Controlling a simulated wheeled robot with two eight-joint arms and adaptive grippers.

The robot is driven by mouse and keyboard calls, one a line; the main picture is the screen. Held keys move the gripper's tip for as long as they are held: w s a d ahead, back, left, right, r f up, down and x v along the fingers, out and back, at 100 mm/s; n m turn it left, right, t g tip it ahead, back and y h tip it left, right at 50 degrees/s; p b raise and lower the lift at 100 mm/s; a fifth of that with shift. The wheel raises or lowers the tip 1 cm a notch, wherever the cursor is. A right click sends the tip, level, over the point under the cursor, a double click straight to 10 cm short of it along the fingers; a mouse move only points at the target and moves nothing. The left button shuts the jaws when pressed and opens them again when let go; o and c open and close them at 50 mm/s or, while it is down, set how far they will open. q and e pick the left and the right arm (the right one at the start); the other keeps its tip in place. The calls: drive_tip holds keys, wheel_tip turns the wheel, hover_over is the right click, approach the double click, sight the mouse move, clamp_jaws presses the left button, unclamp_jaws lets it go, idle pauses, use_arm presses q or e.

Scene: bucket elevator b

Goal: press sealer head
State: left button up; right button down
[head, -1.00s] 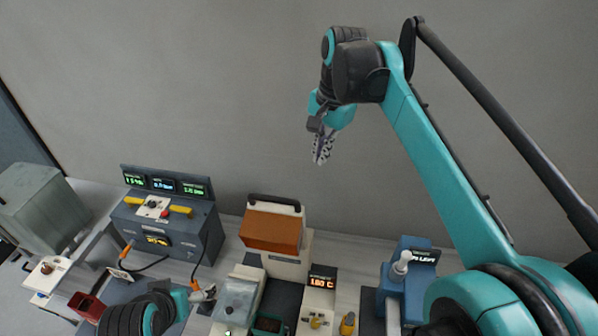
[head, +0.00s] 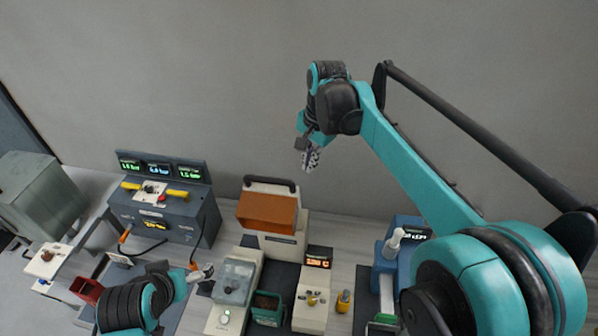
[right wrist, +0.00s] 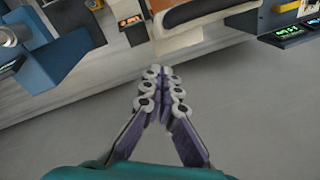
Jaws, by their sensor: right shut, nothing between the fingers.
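The sealer, which I take to be the machine with the orange-brown head (head: 267,213) and a black handle bar (head: 271,184) on top, stands at the back of the bench on a pale base. The head also shows upside down at the top of the right wrist view (right wrist: 190,14). My right gripper (head: 311,160) is shut and empty, in the air above and to the right of the head, not touching it. Its fingertips (right wrist: 160,88) meet in the right wrist view. My left gripper (head: 203,273) is low at the left, near the clear-lidded box; its jaw state is unclear.
A pale control box with a lit display (head: 318,258) stands right of the sealer. A dark green bin (head: 267,310) and a clear-lidded box (head: 236,279) are in front. A console (head: 160,215) is at left, a blue machine (head: 387,262) at right. Air above the bench is free.

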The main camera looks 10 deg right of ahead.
drive_tip(key=s+a, duration=0.1)
drive_tip(key=s+a+f, duration=0.1)
drive_tip(key=a, duration=0.1)
drive_tip(key=shift+s+a+p, duration=0.15)
drive_tip(key=shift+s+p, duration=0.05)
drive_tip(key=shift+p, duration=0.2)
drive_tip(key=shift+w, duration=0.2)
